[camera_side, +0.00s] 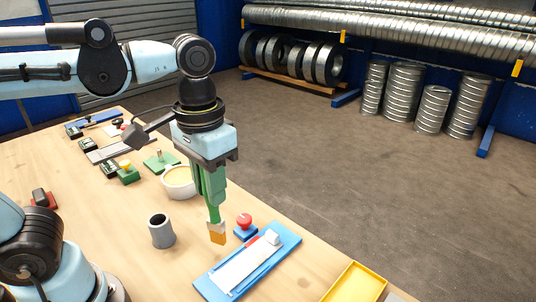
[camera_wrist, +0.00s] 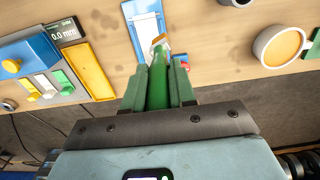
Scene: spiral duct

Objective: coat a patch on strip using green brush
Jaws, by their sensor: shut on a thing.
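My gripper (camera_side: 208,188) is shut on the green brush (camera_side: 213,208), which points down with its orange bristle end (camera_side: 217,233) lowest. In the wrist view the brush (camera_wrist: 158,82) runs between the two green fingers. The white strip (camera_side: 246,265) lies on a blue board (camera_side: 214,287) near the table's front right edge. The brush tip is up and to the left of the strip in the side view and looks apart from it. The strip (camera_wrist: 147,28) also shows in the wrist view, just beyond the brush tip. I cannot make out any coating on it.
A grey cup (camera_side: 161,231) stands left of the brush. A white pot with yellow content (camera_side: 178,183) is behind it. A red button on a blue base (camera_side: 245,226) is close to the board. A yellow tray (camera_side: 354,284) lies at the right edge.

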